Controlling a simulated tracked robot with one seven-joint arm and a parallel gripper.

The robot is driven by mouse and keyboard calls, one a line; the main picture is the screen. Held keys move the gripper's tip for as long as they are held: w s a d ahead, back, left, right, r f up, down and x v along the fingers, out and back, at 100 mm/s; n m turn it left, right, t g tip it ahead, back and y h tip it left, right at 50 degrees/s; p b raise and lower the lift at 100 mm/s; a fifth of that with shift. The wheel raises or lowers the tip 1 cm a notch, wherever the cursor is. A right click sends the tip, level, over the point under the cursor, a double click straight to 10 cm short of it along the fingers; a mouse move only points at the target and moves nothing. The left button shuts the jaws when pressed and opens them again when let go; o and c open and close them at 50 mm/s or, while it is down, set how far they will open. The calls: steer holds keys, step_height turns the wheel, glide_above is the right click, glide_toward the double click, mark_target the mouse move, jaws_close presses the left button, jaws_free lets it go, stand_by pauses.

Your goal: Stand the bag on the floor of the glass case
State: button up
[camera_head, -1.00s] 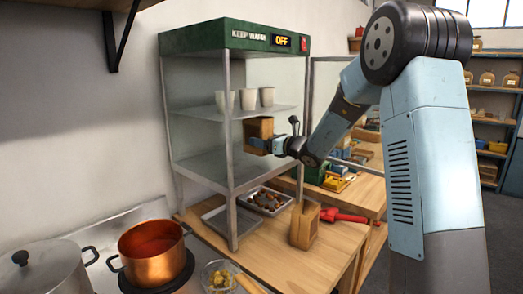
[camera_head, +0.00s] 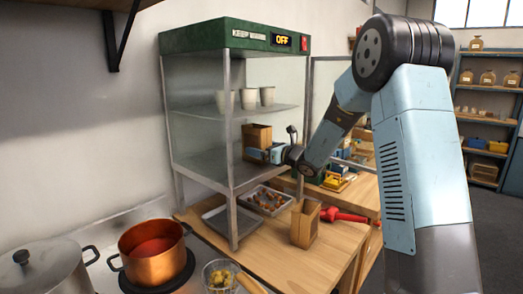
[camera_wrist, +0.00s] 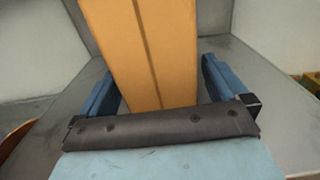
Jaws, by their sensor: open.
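The glass case (camera_head: 205,38) has a green top and open shelving. A brown paper bag (camera_head: 257,134) is upright in its lower compartment, near the right side; the bag also shows in the wrist view (camera_wrist: 150,50). My gripper (camera_head: 260,154) reaches in from the right, low on the bag. In the wrist view my gripper (camera_wrist: 158,72) is open, with a finger on each side of the bag and a clear gap on the right. The bag appears to stand on the grey case floor (camera_head: 205,166); its base is hidden behind my gripper.
Several white cups (camera_head: 248,98) stand on the upper shelf. A copper pot (camera_head: 152,258) is at the front left.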

steer(key=v, duration=1.2)
steer(key=s+a+r+n+g+h, duration=0.1)
steer(key=s+a+n+g, duration=0.15)
steer(key=s+n, duration=0.35)
steer(key=s+a+r+n+g, duration=0.1)
steer(key=s+n+g, duration=0.25)
steer(key=s, duration=0.45)
steer(key=s+a+r+n+g+h, duration=0.1)
steer(key=s+a+r+n+g, duration=0.15)
steer(key=s+n, duration=0.4)
steer(key=s+d+n+h, duration=0.5)
steer(key=s+d, duration=0.2)
steer(key=s, duration=0.2)
steer(key=s+d+f+n+t+h, duration=0.1)
steer(key=s+d+n+h, duration=0.5)
steer(key=s, duration=0.3)
steer(key=shift+s+d, duration=0.35)
steer(key=shift+d, duration=0.1)
steer(key=shift+f+t, duration=0.1)
steer(key=shift+t, duration=0.15)
